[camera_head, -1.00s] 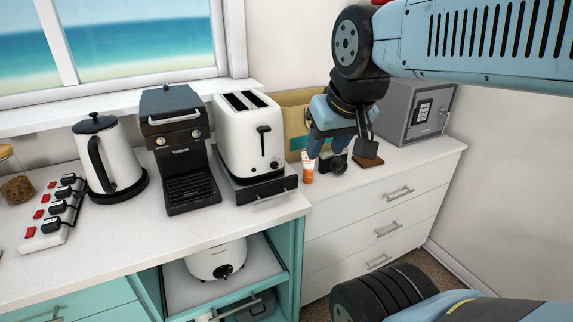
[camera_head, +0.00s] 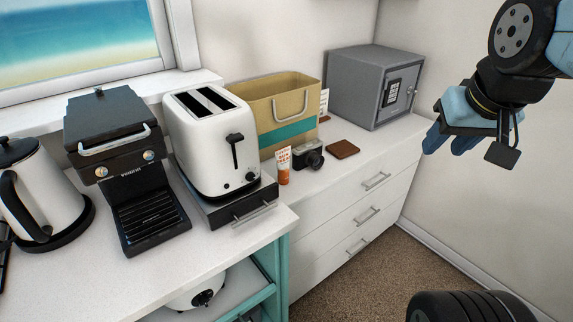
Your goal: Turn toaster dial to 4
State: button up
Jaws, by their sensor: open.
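My gripper (camera_head: 441,141) is at the right, in the air well away from the toaster. It is open, and nothing shows between its blue fingers.
A tube (camera_head: 284,168), camera (camera_head: 308,154), brown wallet (camera_head: 343,149), bag (camera_head: 296,99) and grey safe (camera_head: 368,84) stand right. Carpeted floor is clear.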

aim_at(249, 177)
jog(key=z, duration=0.4)
jog(key=k, duration=1.45)
jog(key=u, duration=1.65)
jog(key=i, duration=1)
jog(key=z, duration=0.05)
